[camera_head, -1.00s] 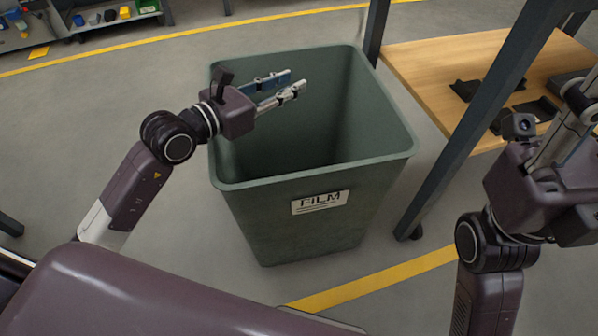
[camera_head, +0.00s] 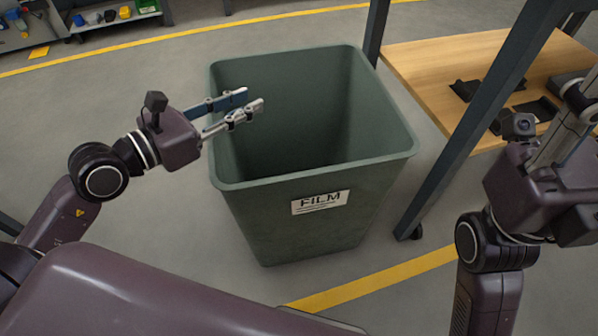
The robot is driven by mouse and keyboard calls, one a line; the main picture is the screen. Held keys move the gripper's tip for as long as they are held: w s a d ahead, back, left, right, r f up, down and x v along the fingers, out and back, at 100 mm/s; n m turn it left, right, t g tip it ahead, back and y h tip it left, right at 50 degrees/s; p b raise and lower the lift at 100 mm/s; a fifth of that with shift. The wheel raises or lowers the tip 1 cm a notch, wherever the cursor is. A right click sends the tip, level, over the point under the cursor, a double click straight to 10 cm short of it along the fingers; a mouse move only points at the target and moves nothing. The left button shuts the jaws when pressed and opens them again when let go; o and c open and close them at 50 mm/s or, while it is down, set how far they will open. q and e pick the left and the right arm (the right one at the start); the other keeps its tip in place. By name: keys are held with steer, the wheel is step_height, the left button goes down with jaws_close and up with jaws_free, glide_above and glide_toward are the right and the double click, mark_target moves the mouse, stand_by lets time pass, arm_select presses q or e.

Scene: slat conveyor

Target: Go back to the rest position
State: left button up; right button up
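My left gripper (camera_head: 250,103) is at the left rim of the green bin, with its fingertips over the opening. Its two fingers are apart and nothing is between them, so it is open and empty. My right gripper (camera_head: 585,100) is at the right edge of the picture, in front of the wooden table. Its fingers are partly cut off by the picture edge, so I cannot tell whether it is open or shut.
The green bin (camera_head: 316,235) with a FILM label (camera_head: 320,202) stands on the grey floor; its visible inside looks empty. A wooden table (camera_head: 430,65) with black items stands at the right behind a dark metal post (camera_head: 470,130). Shelves (camera_head: 85,15) are far left.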

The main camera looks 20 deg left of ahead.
arm_select(q)
steer(key=shift+s+a, duration=0.2)
steer(key=shift+s, duration=0.15)
steer(key=shift+r, duration=0.1)
